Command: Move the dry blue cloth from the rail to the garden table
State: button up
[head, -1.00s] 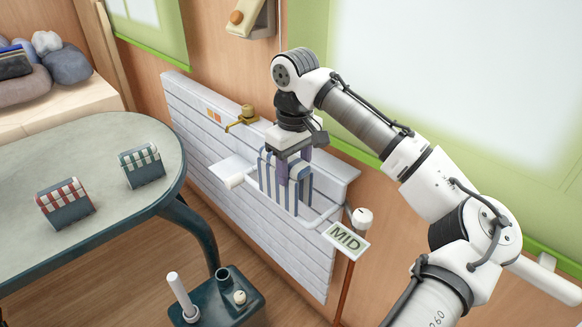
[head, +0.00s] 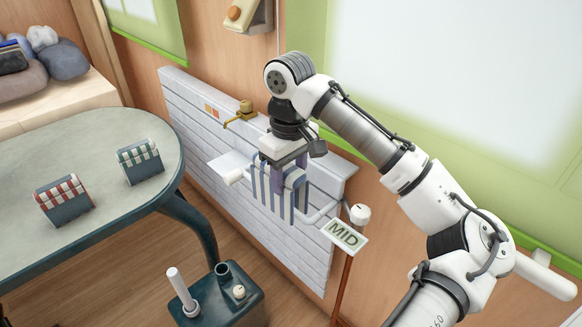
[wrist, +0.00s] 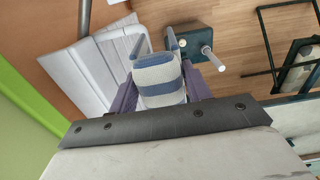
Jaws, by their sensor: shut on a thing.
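The blue-and-white striped cloth (head: 273,196) hangs folded in front of the white slatted wall panel. My gripper (head: 288,178) points down over it and is shut on its upper part. In the wrist view the cloth (wrist: 160,78) sits between the two purple fingers. A pale rail (head: 322,213) shows to the right of the cloth. I cannot tell whether the cloth is clear of it. The grey-green garden table (head: 85,160) stands at the left, apart from the cloth.
A dark stand (head: 225,300) with a white post is on the floor below. A MID sign (head: 343,234) on a pole is right of the cloth. A brass tap (head: 240,113) is on the panel.

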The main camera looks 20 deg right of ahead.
aim_at(285, 190)
jog(key=shift+s+a+p, duration=0.25)
jog(key=shift+s+a, duration=0.35)
jog(key=shift+s, duration=0.3)
jog(key=shift+s+a+p, duration=0.2)
jog(key=shift+s+a, duration=0.4)
jog(key=shift+s, duration=0.3)
